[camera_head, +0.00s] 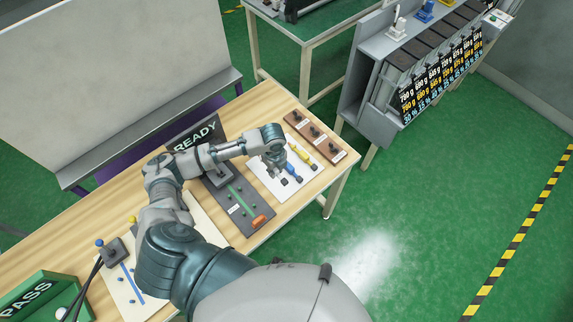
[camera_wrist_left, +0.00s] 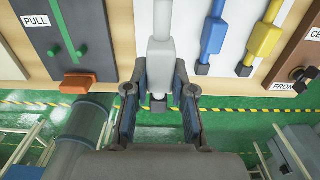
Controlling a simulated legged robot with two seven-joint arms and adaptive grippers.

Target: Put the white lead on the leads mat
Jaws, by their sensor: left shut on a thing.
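The white lead (camera_wrist_left: 161,52) is between the fingers of my left gripper (camera_wrist_left: 160,78), which is shut on it. Its dark lower end shows past the fingers in the left wrist view. In the head view my left gripper (camera_head: 276,163) is over the white leads mat (camera_head: 262,178) and mostly hides the lead. A blue lead (camera_wrist_left: 213,35) and a yellow lead (camera_wrist_left: 263,40) lie side by side on the mat, to the right of the white lead. I cannot tell whether the white lead touches the mat. My right gripper is not in view.
A dark panel (camera_head: 222,198) with a green slot and orange handle lies left of the mat. A brown board (camera_head: 327,146) with black knobs lies on its right. The READY sign (camera_head: 194,138) stands behind. The table's front edge is close to the leads.

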